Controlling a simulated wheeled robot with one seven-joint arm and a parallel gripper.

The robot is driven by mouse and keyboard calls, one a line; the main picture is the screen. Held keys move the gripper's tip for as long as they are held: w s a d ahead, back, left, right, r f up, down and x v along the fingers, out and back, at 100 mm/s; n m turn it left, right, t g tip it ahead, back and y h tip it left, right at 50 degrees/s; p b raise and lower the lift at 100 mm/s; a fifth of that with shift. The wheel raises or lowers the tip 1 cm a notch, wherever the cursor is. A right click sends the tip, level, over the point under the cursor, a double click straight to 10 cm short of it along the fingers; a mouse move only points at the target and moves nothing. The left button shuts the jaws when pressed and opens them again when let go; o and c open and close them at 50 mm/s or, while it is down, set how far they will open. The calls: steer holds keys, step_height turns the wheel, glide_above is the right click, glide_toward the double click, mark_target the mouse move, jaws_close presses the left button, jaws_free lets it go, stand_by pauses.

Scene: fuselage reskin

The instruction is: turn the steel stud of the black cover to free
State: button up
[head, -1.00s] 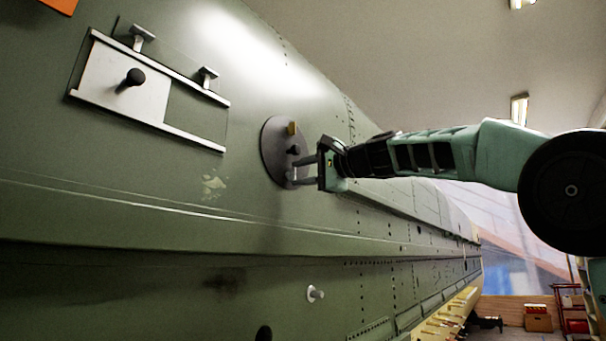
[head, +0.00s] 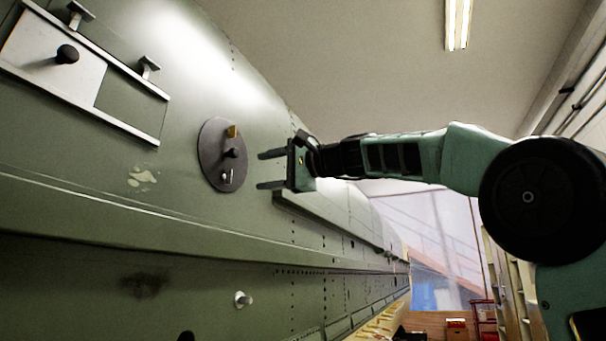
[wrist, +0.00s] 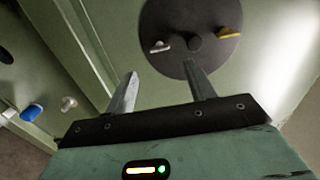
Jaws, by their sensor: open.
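The black cover (head: 208,164) is a round dark disc on the green fuselage skin. It carries a yellow stud (head: 231,131) at the top, a black knob (head: 232,153) in the middle and the small steel stud (head: 227,176) below. In the wrist view the steel stud (wrist: 160,46) is a short pale bar left of the black knob (wrist: 194,41), and the yellow stud (wrist: 229,33) is at the right. My gripper (head: 261,170) is open and empty, to the right of the cover and apart from it. Its fingers (wrist: 160,72) point toward the cover.
A pale sliding panel (head: 40,50) in rails, with a black knob, is at upper left. A ledge (head: 150,210) runs along the skin below the cover. A pale stud (head: 243,300) juts out lower down. A blue knob (wrist: 31,112) shows in the wrist view.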

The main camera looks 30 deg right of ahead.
steer(key=b+v, duration=0.1)
steer(key=v, duration=0.8)
steer(key=shift+b, duration=0.4)
steer(key=shift+s, duration=0.1)
steer(key=w+a+f+n+g+h+p, duration=0.1)
steer(key=w+a+f+g, duration=0.15)
steer(key=a+f, duration=0.45)
steer(key=w+a+f+n+g+p, duration=0.1)
steer(key=a+f+g, duration=0.2)
steer(key=f, duration=0.7)
steer(key=s+a+f+n+g+h, duration=0.1)
steer(key=s+a+f+n+g, duration=0.2)
steer(key=f, duration=0.5)
steer(key=s+a+f+n+g+h, duration=0.1)
steer(key=s+a+f, duration=0.2)
steer(key=a+f, duration=0.35)
steer(key=s+a+f+n+g+h+p, duration=0.25)
steer(key=s+f+n, duration=0.25)
steer(key=s+f, duration=0.8)
steer(key=s+d+f+n+g+h, duration=0.1)
steer(key=s+d+f+n+h, duration=0.1)
steer(key=s+f, duration=0.4)
steer(key=s+d+f+n+g+h, duration=0.1)
steer(key=s+d+f+n+h, duration=0.1)
steer(key=s+f+n, duration=0.3)
step_height(320, 180, down, 2)
steer(key=shift+s+d+f+g+p, duration=0.15)
steer(key=shift+s+d+g+p, duration=0.15)
steer(key=shift+s+d+p, duration=0.25)
